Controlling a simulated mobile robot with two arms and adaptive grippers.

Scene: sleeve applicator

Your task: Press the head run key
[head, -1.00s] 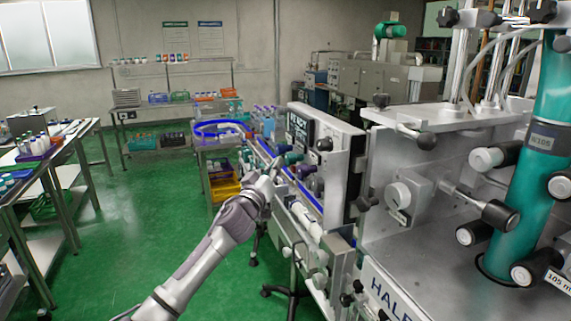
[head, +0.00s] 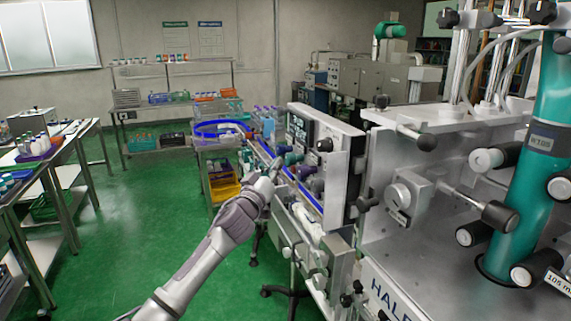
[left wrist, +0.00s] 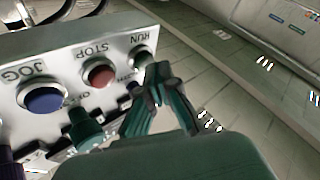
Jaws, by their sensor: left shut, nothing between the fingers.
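The head run key is a green round button (left wrist: 139,57) under the word RUN on a grey panel in the left wrist view. The red STOP button (left wrist: 100,74) and blue JOG button (left wrist: 43,99) sit to its left. My left gripper (left wrist: 158,76) is shut and empty. Its fingertips are just right of and below the run key in that view and cover its lower edge; I cannot tell whether they touch it. In the head view my left gripper (head: 276,166) is at the near end of the conveyor side, and the key cannot be made out. My right gripper is not in view.
Dark knobs (head: 303,171) stand close beyond the gripper. A green knob (left wrist: 85,127) sits below the STOP button. The machine with its teal column (head: 541,165) fills the right. Green floor (head: 150,230) is open to the left, up to a steel table (head: 70,150).

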